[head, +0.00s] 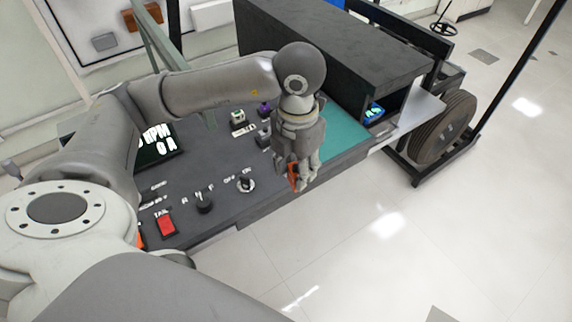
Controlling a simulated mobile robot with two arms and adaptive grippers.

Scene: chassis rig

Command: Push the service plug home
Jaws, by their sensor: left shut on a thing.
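My left gripper (300,181) points down at the right front part of the dark control panel (225,205). It is shut on an orange piece, which looks like the service plug (293,177). Only a narrow strip of the plug shows between the fingers. The gripper hides its lower end and any socket below it, so I cannot tell how far in it sits. My right gripper is not in view.
The panel carries a red switch (167,225), a black selector knob (204,206), a key switch (245,184) and a display (156,150). A teal mat (345,144) lies to the right beside a dark shelf box (335,55). Wheels (443,128) stand far right; open floor lies in front.

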